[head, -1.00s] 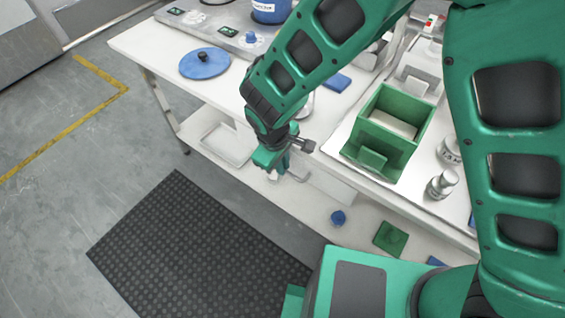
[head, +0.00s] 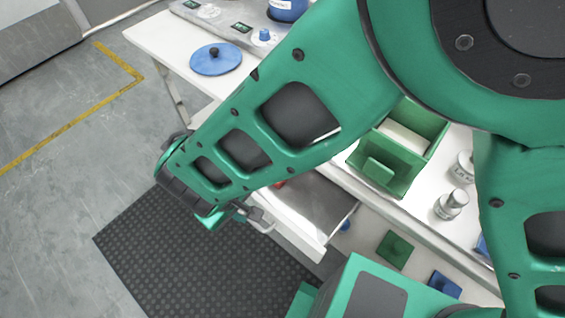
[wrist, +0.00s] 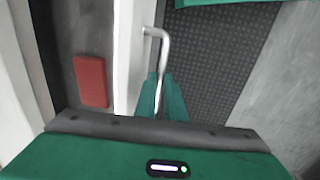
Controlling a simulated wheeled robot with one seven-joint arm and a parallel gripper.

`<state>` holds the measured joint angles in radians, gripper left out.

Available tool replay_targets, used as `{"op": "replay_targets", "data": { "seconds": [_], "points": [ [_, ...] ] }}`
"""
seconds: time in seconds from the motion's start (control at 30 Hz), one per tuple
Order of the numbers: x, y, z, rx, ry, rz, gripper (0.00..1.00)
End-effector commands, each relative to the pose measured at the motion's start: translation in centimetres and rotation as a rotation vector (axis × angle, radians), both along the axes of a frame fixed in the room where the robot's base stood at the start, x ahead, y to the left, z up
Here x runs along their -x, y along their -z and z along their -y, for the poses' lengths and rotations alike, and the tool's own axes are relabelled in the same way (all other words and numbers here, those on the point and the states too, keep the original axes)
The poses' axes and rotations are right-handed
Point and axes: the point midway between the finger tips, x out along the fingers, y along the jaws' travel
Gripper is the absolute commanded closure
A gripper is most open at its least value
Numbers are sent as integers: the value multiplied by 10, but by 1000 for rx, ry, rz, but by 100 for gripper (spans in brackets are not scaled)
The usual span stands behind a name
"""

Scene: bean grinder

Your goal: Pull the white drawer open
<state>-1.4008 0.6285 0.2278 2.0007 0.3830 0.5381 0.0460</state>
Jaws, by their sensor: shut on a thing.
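The white drawer (head: 297,234) stands well out from under the white table in the head view, with its grey inside showing. Its metal bar handle (head: 262,226) is on the front panel. My gripper (head: 238,213) is at the handle, partly hidden by my arm. In the wrist view the white drawer front (wrist: 130,55) runs up the picture, and the bent handle (wrist: 160,38) leads down between the green fingertips of my gripper (wrist: 162,98). They are shut on it.
A red block (wrist: 90,82) lies inside the drawer. A green open box (head: 404,160) and silver weights (head: 450,204) are on the table. A blue lid (head: 216,59) lies at its far left. The dark floor mat (head: 165,245) in front is clear.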

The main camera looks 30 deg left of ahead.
Motion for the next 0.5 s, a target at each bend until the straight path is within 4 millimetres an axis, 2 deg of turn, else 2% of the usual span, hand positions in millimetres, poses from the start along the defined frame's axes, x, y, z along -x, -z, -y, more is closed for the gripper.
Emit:
{"op": "replay_targets", "data": {
  "seconds": [0.03, 0.2, 0.4, 0.5],
  "points": [
    [14, -1, -4, -1, -4, -1, 100],
    [51, -1, -13, -3, -4, 0, 100],
    [82, -2, -21, -2, -4, 1, 100],
    [92, -2, -23, -4, -3, 0, 100]
  ]
}}
